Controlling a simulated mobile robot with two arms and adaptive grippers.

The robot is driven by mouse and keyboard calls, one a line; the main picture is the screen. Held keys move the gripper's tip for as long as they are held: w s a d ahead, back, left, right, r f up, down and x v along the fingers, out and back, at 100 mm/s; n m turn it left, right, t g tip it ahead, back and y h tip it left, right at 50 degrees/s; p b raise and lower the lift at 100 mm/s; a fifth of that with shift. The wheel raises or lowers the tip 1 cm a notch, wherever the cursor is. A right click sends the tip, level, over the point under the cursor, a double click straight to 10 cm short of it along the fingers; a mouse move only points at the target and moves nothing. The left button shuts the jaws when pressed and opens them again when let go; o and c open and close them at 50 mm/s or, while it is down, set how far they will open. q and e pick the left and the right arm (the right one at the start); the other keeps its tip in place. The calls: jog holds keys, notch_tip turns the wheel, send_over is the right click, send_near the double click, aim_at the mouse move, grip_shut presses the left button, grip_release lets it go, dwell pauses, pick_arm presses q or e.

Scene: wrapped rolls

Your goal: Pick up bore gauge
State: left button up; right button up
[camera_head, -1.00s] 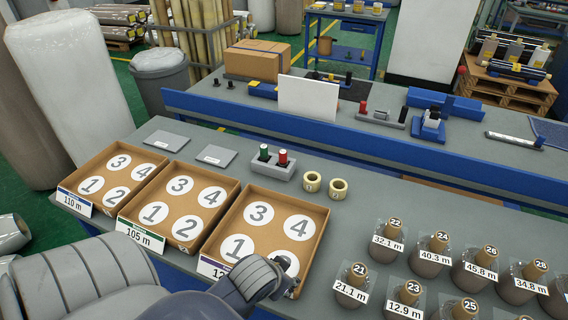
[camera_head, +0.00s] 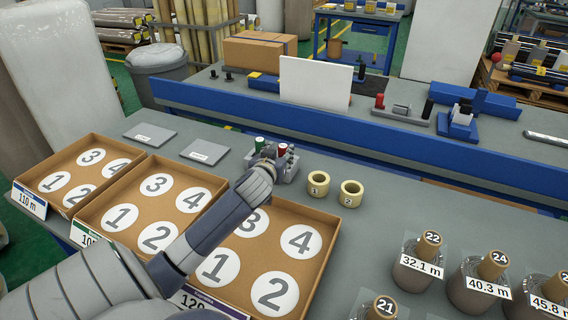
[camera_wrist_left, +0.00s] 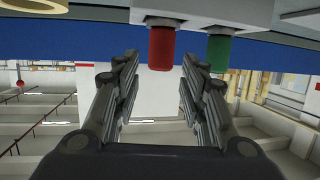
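A grey block (camera_head: 289,170) stands on the bench behind the right tray and holds a green-topped cylinder (camera_head: 259,144) and a red-topped cylinder (camera_head: 282,149) upright. I cannot tell for sure that this is the bore gauge. My left gripper (camera_head: 273,158) is at the block and partly hides it. In the left wrist view the fingers (camera_wrist_left: 160,65) are open and empty. The red cylinder (camera_wrist_left: 161,47) shows between and beyond the fingertips, the green one (camera_wrist_left: 218,50) beyond the right finger. My right gripper is not in view.
Cardboard trays with numbered circles, one of them the right tray (camera_head: 326,222), line the near left. Two yellow rings (camera_head: 351,193) lie right of the block. Wrapped rolls with length labels (camera_head: 410,283) stand near right. A blue rail (camera_head: 420,160) runs behind.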

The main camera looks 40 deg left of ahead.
aim_at(282, 148)
pick_arm(q)
jog(key=x, duration=0.3)
jog(key=shift+w+a+f, duration=0.1)
jog(key=shift+w+a, duration=0.05)
jog(key=shift+w, duration=0.1)
jog(key=shift+w+a, duration=0.35)
jog(key=shift+w, duration=0.2)
jog(key=x, duration=0.3)
jog(key=shift+w+p, duration=0.1)
jog(key=shift+p, duration=0.2)
jog(key=shift+w+a+f, duration=0.2)
jog(key=shift+w+a, duration=0.1)
jog(key=shift+w, duration=0.2)
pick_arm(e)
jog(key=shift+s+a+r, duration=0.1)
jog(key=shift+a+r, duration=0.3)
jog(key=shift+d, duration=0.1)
pick_arm(q)
grip_shut()
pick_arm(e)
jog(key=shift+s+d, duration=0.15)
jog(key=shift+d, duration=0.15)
